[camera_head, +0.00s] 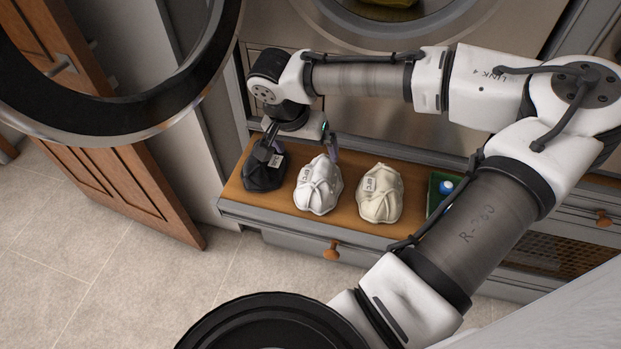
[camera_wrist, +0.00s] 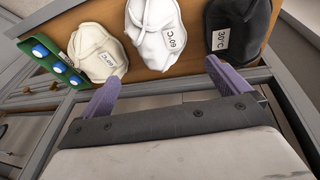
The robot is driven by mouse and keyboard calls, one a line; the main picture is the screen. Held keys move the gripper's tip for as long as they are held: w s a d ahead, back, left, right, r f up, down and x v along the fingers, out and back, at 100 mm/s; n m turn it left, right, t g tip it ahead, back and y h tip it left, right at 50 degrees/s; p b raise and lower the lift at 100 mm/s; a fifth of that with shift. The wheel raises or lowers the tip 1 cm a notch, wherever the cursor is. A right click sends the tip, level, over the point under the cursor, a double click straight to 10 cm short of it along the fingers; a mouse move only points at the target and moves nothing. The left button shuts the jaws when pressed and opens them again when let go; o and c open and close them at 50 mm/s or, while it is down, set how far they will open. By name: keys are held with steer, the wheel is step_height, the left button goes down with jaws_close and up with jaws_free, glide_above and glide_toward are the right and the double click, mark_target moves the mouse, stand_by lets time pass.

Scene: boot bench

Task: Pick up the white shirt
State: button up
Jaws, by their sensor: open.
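The white shirt (camera_head: 318,190) is a crumpled bundle, the middle of three on the wooden bench top. In the wrist view the white shirt (camera_wrist: 155,20) carries a tag reading 60°C. My gripper (camera_head: 303,146) is open and empty over the back of the bench, between the dark bundle and the white shirt. In the wrist view my gripper's purple fingers (camera_wrist: 160,73) are wide apart, with the white shirt ahead of the gap. I see no contact with it.
A dark bundle (camera_head: 263,170) tagged 30°C lies left of the shirt, a cream bundle (camera_head: 380,197) right. Farther right, a green tray (camera_head: 433,190) holds blue-and-white round items. The bench (camera_head: 240,190) stands against a metal-fronted machine. A wooden door (camera_head: 120,185) is at left.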

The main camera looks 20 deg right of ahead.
mark_target(318, 176)
steer(key=x, duration=0.7)
steer(key=shift+f+p, duration=0.1)
steer(key=shift+p, duration=0.2)
steer(key=shift+p+x, duration=0.65)
steer(key=shift+x, duration=2.2)
steer(key=shift+s, duration=0.1)
steer(key=shift+c, duration=0.3)
steer(key=c, duration=1)
